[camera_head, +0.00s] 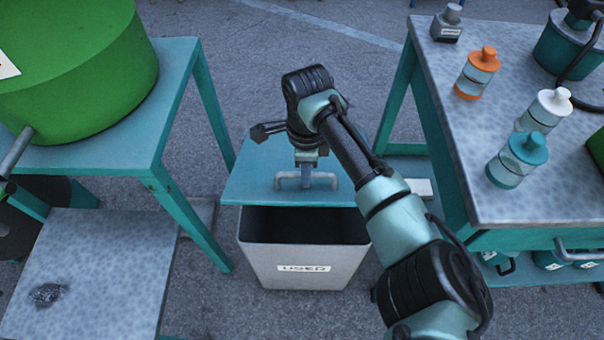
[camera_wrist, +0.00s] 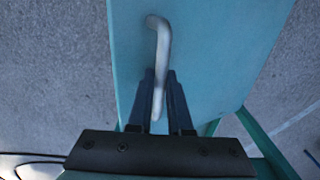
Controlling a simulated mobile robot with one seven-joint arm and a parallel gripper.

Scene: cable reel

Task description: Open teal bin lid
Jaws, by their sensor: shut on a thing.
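The grey bin (camera_head: 305,262) with a "USED" label stands on the floor between two teal tables. Its teal lid (camera_head: 250,180) is raised at the back, and the dark inside of the bin shows below the lid's front edge. A pale bar handle (camera_head: 322,178) is fixed on the lid. My gripper (camera_head: 307,180) is over the lid with its fingers at the handle. In the wrist view, the two dark fingers of my gripper (camera_wrist: 160,95) are closed around the handle (camera_wrist: 161,45), with the teal lid (camera_wrist: 215,50) behind it.
The left teal table (camera_head: 175,100) bears a large green drum (camera_head: 75,70). The right table (camera_head: 450,130) holds orange-, white- and teal-capped bottles. A grey speckled platform (camera_head: 100,260) is at the lower left. Table legs stand close on both sides of the bin.

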